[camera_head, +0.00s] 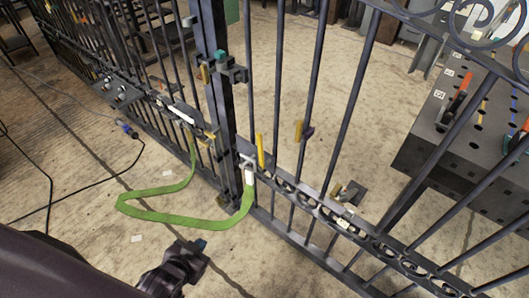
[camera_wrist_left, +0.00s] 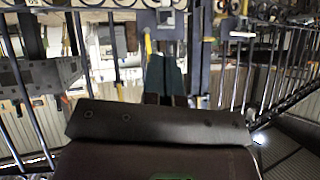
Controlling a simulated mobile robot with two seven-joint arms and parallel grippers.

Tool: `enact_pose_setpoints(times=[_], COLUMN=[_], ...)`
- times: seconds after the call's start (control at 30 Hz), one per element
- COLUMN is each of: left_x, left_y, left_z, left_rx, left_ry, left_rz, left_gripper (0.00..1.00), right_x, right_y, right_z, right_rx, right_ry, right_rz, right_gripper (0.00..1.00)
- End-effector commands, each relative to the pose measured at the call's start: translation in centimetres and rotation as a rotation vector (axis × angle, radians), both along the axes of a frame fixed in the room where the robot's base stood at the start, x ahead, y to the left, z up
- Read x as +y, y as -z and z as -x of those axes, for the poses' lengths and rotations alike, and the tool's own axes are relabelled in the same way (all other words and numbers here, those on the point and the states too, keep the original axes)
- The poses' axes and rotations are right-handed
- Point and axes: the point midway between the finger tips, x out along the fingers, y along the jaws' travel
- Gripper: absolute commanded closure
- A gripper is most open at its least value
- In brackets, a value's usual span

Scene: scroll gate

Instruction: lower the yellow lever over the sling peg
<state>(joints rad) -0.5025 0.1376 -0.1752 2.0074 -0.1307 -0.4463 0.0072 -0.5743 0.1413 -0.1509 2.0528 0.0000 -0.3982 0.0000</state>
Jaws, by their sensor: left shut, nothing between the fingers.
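A yellow lever (camera_head: 260,150) stands upright on the dark gate's rail, just right of the gate post. A small bracket (camera_head: 246,162) sits beside it. The white end (camera_head: 249,178) of a green sling (camera_head: 165,216) hangs at this bracket; the peg itself is too small to make out. The sling loops down along the floor and up to the gate's left part. My left gripper (camera_head: 199,246) is shut and empty, low in front of the gate and apart from the lever. A yellow upright piece (camera_wrist_left: 148,43) shows in the left wrist view. My right gripper is out of view.
Another yellow piece (camera_head: 298,130) is on a gate bar farther right. A dark perforated table (camera_head: 465,140) with clamps stands behind the gate at right. A black cable (camera_head: 85,188) lies on the floor at left. Open floor lies in front of the gate.

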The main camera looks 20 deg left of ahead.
Motion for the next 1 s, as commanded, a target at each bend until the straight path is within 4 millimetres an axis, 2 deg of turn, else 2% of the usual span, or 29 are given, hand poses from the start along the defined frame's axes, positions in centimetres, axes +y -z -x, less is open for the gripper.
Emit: enact_pose_setpoints(times=[0.1, 0.2, 0.37, 0.47, 0.6, 0.7, 0.83, 1.0], left_x=[-1.7, -3.2, -5.6, -7.2, -9.6, -11.2, -12.9, -13.8], left_y=[2.2, 3.5, 4.0, 3.4, 1.5, -0.2, -2.1, -3.3], left_z=[-3.3, -6.4, -11.5, -14.8, -19.0, -21.2, -23.0, -23.8], left_rx=[0.029, 0.046, 0.039, 0.013, -0.049, -0.1, -0.158, -0.194], left_ry=[0.061, 0.108, 0.158, 0.171, 0.162, 0.143, 0.116, 0.096], left_rz=[-0.146, -0.301, -0.565, -0.738, -0.967, -1.1, -1.218, -1.283], left_gripper=[1.0, 1.0, 1.0, 1.0, 1.0, 1.0, 1.0, 1.0], right_x=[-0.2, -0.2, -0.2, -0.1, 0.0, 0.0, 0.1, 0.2], right_y=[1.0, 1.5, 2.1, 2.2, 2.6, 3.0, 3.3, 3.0], right_z=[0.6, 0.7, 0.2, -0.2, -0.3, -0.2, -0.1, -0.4], right_rx=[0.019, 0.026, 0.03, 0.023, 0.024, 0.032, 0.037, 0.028], right_ry=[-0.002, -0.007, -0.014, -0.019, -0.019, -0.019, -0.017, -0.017], right_rz=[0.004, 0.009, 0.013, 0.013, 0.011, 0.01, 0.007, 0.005], right_gripper=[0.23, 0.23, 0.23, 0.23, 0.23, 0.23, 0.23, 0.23])
